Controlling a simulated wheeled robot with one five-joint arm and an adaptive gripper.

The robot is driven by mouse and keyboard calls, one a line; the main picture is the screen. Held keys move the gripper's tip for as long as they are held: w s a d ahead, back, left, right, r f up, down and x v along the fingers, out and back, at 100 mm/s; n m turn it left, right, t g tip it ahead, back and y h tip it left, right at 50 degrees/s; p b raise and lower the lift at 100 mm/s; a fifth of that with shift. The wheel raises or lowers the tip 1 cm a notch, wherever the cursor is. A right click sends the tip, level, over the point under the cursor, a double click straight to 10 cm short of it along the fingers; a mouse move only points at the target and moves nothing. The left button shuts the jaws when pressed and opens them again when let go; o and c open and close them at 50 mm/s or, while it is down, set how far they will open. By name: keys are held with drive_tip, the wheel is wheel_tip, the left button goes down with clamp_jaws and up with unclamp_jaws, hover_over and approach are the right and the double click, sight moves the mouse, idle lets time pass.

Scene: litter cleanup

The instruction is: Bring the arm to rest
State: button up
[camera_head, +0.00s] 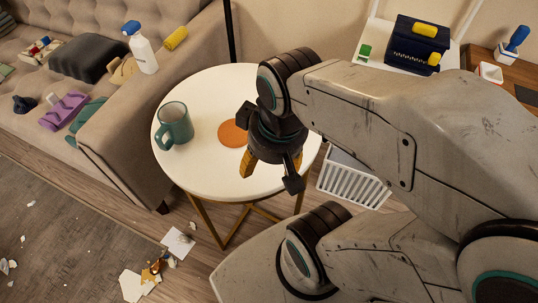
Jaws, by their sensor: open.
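My arm (370,115) reaches in from the right with its elbow and wrist bent. My gripper (272,166) points down above the right part of the round white table (210,185). Its orange-tipped fingers are apart and I see nothing between them. An orange coaster (232,134) lies on the table just left of the gripper. A teal mug (175,126) stands on the table further left, apart from the gripper.
A beige sofa (190,70) with a spray bottle (142,50) and clutter stands at the left. A white basket (350,184) is behind my arm. Paper scraps (178,242) and other litter lie on the floor at lower left. A shelf (372,40) holds a dark caddy.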

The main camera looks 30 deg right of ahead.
idle(0.5)
wheel_tip(320, 180, up, 15)
drive_tip(key=t+p, duration=0.1)
drive_tip(key=p, duration=1.2)
drive_tip(key=shift+p, duration=0.35)
drive_tip(key=shift+s, duration=0.1)
